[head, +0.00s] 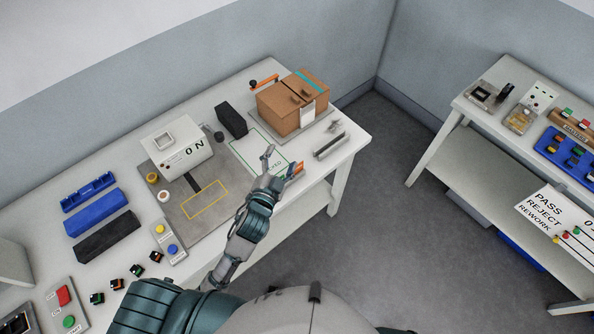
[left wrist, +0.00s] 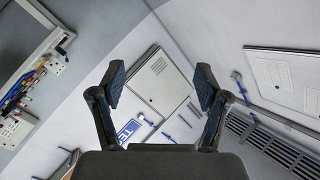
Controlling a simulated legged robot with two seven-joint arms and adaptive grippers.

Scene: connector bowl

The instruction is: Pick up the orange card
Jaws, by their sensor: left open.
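My left gripper (head: 281,162) is open above the right part of the workbench, its fingers spread and pointing away from me. A small orange piece (head: 295,168), which may be the orange card, shows right beside its right finger in the head view. I cannot tell whether they touch. In the left wrist view the open fingers (left wrist: 160,85) have nothing between them, and no orange card can be made out there. My right gripper is not in view.
A brown carton (head: 292,103) stands at the bench's far right, with a black block (head: 231,120) and a white box (head: 176,143) to its left. A grey slotted bar (head: 331,146) lies near the right edge. A second table (head: 515,150) stands across the floor.

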